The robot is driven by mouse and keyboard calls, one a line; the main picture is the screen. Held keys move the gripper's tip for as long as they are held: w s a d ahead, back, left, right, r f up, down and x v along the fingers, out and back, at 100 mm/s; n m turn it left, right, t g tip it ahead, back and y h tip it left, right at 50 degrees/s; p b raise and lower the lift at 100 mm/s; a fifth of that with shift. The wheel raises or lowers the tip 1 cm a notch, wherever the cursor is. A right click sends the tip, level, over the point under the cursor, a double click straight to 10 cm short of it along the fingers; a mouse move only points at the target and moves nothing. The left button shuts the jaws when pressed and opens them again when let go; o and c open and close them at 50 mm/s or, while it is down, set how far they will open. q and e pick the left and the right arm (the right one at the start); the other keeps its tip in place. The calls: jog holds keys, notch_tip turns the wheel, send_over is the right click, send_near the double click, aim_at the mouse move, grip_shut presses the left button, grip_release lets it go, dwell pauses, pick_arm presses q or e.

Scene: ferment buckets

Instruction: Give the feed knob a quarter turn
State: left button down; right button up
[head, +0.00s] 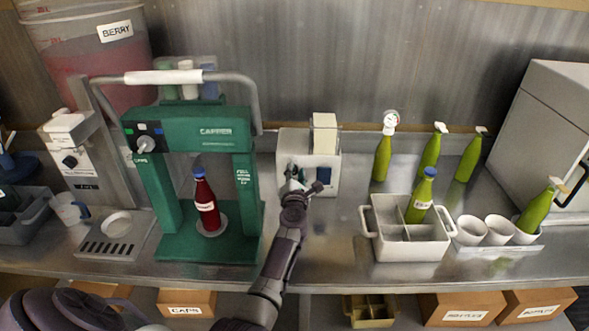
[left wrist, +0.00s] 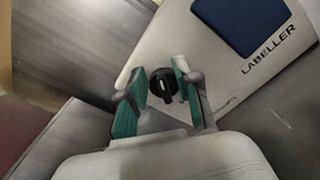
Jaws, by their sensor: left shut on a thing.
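The labeller (head: 326,180) is a white machine with a dark blue panel, standing at the back of the steel counter. Its lettering "LABELLER" shows in the left wrist view (left wrist: 268,50). The feed knob (left wrist: 162,86) is small, round and black with a pale mark, on the labeller's front face. My left gripper (head: 294,171) reaches the labeller's front left part and hides the knob in the head view. In the left wrist view its green-padded fingers (left wrist: 155,90) are on both sides of the knob, shut on it. My right gripper is not in view.
The green capper (head: 207,115) with a red bottle (head: 205,200) stands close left of my left arm. A white divided crate (head: 410,247) holding a green bottle is to the right. More green bottles and white cups (head: 499,230) stand further right.

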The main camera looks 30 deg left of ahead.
pick_arm(q)
jog(key=m, duration=0.2)
jog(key=m+p, duration=0.1)
jog(key=m, duration=0.1)
jog(key=shift+w+d+f+m, duration=0.1)
jog(key=shift+d+f+m, duration=0.1)
jog(key=shift+f+m, duration=0.15)
jog(key=m, duration=0.2)
jog(key=f+m+p, duration=0.1)
jog(key=m, duration=0.2)
dwell(0.4)
jog(key=c, duration=0.8)
grip_release()
jog(key=shift+r, duration=0.1)
